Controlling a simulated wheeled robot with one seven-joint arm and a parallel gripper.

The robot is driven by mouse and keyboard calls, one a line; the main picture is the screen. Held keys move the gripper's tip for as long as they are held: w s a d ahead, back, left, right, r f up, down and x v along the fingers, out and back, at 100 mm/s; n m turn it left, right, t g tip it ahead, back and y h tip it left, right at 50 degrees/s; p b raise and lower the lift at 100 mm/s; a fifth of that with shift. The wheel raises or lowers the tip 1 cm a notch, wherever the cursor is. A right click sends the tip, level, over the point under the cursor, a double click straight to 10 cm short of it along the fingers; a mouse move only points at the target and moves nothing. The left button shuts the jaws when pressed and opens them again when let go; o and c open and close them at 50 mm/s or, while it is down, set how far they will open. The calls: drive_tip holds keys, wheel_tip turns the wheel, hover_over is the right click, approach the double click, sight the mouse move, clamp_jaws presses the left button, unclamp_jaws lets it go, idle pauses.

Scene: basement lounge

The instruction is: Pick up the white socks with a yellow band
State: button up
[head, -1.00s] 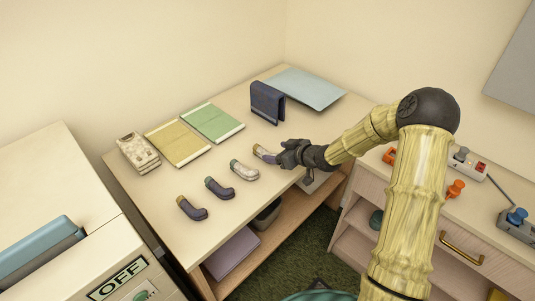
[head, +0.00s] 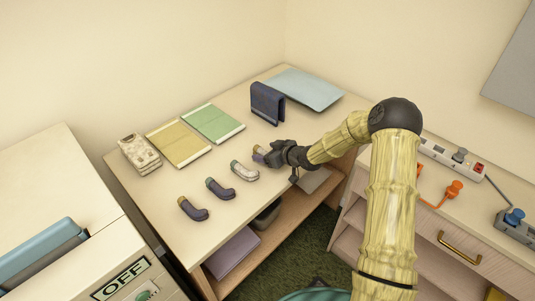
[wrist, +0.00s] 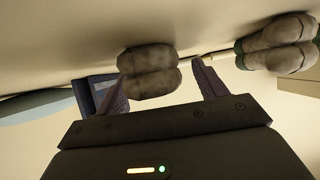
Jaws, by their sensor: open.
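In the wrist view the pale, greyish sock pair (wrist: 150,70) appears between the two open fingers of my gripper (wrist: 160,88). I cannot tell whether the fingers touch it; its band is hidden there.
White socks with a green band (head: 245,171) lie close by, also in the wrist view (wrist: 280,42). Two dark pairs (head: 220,189) (head: 193,209) lie farther left. Behind are a green book (head: 213,123), a yellow book (head: 179,142) and a dark blue folded item (head: 267,103).

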sight(267, 150)
idle(0.4)
drive_tip(key=c, duration=1.1)
drive_tip(key=shift+r, duration=0.15)
wheel_tip(267, 150, up, 10)
drive_tip(key=shift+f, duration=0.1)
